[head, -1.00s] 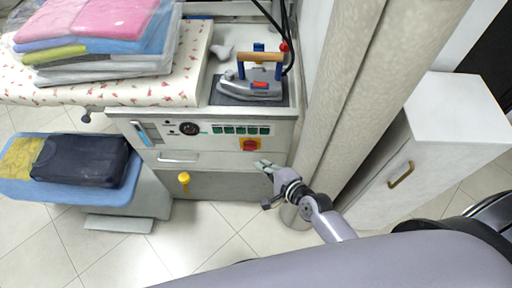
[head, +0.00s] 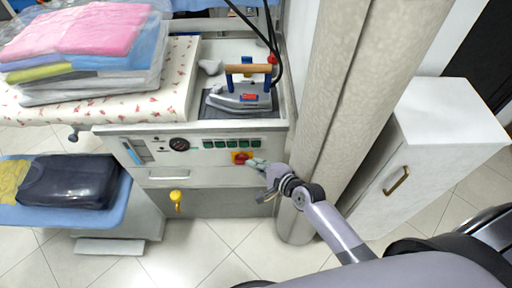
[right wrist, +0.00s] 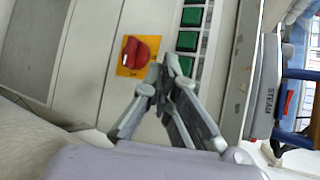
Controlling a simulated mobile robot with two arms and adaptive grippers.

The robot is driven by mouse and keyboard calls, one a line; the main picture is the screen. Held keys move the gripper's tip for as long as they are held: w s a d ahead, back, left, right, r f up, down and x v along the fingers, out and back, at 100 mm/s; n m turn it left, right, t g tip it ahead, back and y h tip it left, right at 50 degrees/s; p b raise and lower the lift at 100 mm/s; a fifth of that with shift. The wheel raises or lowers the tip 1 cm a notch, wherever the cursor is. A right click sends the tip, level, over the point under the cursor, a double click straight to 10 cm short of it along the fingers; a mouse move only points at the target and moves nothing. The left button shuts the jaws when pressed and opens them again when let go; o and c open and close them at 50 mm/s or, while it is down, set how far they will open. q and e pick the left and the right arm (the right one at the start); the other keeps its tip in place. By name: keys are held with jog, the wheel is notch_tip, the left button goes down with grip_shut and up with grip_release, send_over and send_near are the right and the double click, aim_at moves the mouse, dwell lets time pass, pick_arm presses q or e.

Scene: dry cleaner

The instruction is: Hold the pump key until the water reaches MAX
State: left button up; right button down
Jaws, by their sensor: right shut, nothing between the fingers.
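The ironing station's control panel (head: 165,147) faces me at the front of the machine. It carries a row of green keys (head: 231,143), which also show in the right wrist view (right wrist: 188,41); I cannot read which is the pump key. A blue level gauge (head: 131,151) is at the panel's left; its MAX mark is too small to read. A red rotary switch on a yellow plate (head: 241,158) is below the keys and also shows in the right wrist view (right wrist: 135,53). My right gripper (head: 253,163) is shut and empty, close to the panel beside the red switch. My left gripper is not in view.
An iron (head: 240,95) stands on the machine top, with bagged laundry (head: 85,45) at the left. A yellow tap handle (head: 176,197) sticks out below. A beige column (head: 345,90) and white cabinet (head: 440,130) stand close at the right.

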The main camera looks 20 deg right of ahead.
aim_at(256, 145)
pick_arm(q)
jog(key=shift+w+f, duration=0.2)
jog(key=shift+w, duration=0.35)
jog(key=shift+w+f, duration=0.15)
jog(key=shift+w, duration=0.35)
pick_arm(e)
jog(key=w, duration=0.1)
jog(key=w+d, duration=0.1)
jog(key=w, duration=0.1)
jog(key=shift+w, duration=0.15)
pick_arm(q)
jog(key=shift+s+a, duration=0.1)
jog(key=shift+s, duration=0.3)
pick_arm(e)
jog(key=shift+w, duration=0.15)
jog(key=shift+w, duration=0.25)
jog(key=shift+w+d+r, duration=0.1)
jog(key=shift+w+d, duration=0.1)
jog(key=shift+w, duration=0.15)
dwell(0.8)
jog(key=shift+s, duration=0.1)
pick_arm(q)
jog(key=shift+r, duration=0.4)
pick_arm(e)
jog(key=shift+s+a, duration=0.25)
jog(key=shift+s, duration=0.4)
